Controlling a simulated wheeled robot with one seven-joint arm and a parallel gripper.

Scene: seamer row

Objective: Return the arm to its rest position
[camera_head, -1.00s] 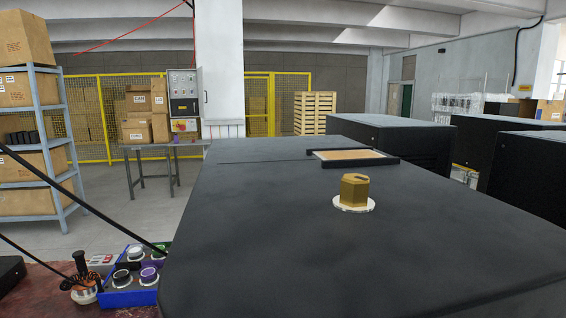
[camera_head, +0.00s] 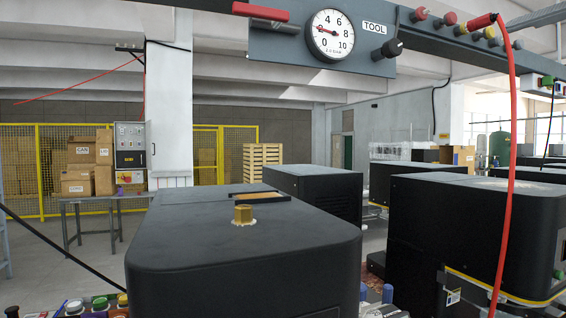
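The task names only my arm. Neither my arm nor my gripper shows in the head view, so I cannot see its pose or whether it is open or shut.
A large black machine housing (camera_head: 240,258) fills the near middle, with a brass hex fitting (camera_head: 243,215) on top. More black machines (camera_head: 430,215) stand to the right. An overhead rail (camera_head: 270,40) carries a dial gauge (camera_head: 331,35). A red hose (camera_head: 509,150) hangs at right. Open floor (camera_head: 105,240) lies at left.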

